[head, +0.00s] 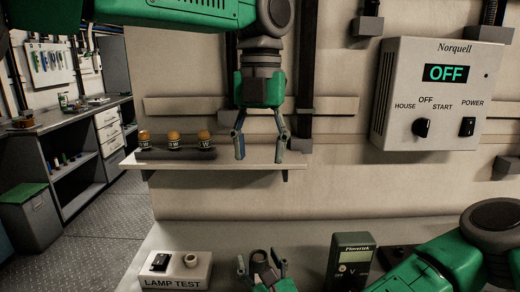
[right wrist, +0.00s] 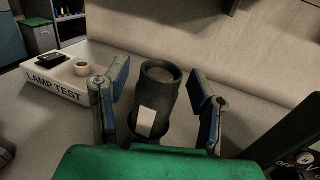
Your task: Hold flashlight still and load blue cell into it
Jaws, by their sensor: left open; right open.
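The flashlight (right wrist: 158,98) is a dark open-topped tube with a pale label, standing upright on the bench in the right wrist view. Its top also shows at the bottom of the head view (head: 260,257). My right gripper (head: 261,266) is open, with one finger on each side of the flashlight and gaps visible between. My left gripper (head: 259,152) is open and empty, pointing down in front of the wall shelf. Several orange-topped cells (head: 173,140) stand in a dark rack on the shelf, left of my left gripper. I see no blue cell in either view.
A white lamp test box (head: 176,270) stands on the bench left of the flashlight. A dark green meter (head: 350,260) stands to its right. The wall shelf (head: 215,163) juts out above the bench. A grey control box (head: 437,95) reading OFF hangs at upper right.

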